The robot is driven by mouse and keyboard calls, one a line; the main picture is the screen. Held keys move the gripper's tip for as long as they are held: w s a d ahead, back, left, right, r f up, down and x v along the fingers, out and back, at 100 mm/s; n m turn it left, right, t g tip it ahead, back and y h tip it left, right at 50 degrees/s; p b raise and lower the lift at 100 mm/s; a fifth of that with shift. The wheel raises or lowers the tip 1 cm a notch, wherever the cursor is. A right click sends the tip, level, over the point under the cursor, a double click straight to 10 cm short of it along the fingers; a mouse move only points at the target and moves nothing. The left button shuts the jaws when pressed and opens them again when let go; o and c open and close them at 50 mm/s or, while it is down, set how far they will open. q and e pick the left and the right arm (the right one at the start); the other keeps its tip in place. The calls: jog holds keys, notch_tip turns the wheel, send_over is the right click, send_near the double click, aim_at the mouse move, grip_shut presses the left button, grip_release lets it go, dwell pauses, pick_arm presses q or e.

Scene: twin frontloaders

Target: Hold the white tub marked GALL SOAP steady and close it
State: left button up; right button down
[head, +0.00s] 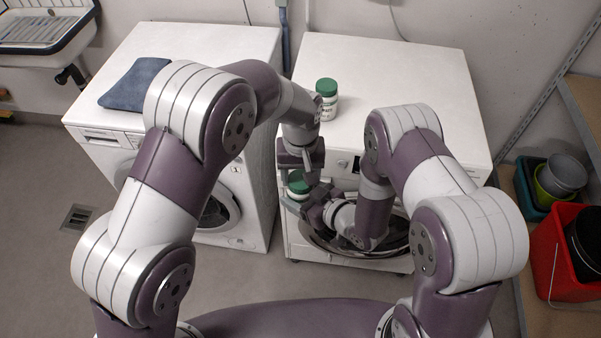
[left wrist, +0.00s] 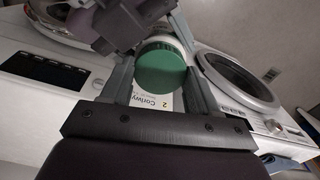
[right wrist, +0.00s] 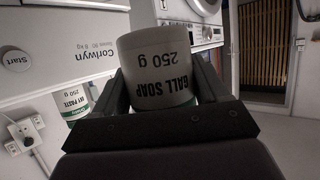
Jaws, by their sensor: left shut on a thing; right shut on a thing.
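The white tub marked GALL SOAP (right wrist: 157,70) shows in the right wrist view, upside down in the picture. My right gripper (right wrist: 165,95) is shut around its body. Its green lid (left wrist: 160,68) shows in the left wrist view between the fingers of my left gripper (left wrist: 155,80), which is shut on it. In the head view the lid (head: 298,184) sits in front of the right machine, with my left gripper (head: 299,172) above and my right gripper (head: 312,206) below. The lid lies at the tub's mouth; whether it is fully seated I cannot tell.
Another white tub with a green lid (head: 327,100) stands on the right machine's top (head: 400,80); it shows in the right wrist view (right wrist: 82,118). The left machine (head: 190,55) carries a folded blue cloth (head: 135,84). Red and green buckets (head: 565,250) stand at the right.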

pick_arm(q)
jog(key=o, duration=1.2)
jog(key=shift+c, duration=0.2)
jog(key=shift+r, duration=2.3)
jog(key=shift+c, duration=0.3)
notch_tip(320, 180, up, 2)
jog(key=n, duration=0.4)
jog(key=shift+r, duration=0.15)
jog(key=n, duration=0.1)
jog(key=r+n, duration=0.1)
jog(key=n, duration=0.1)
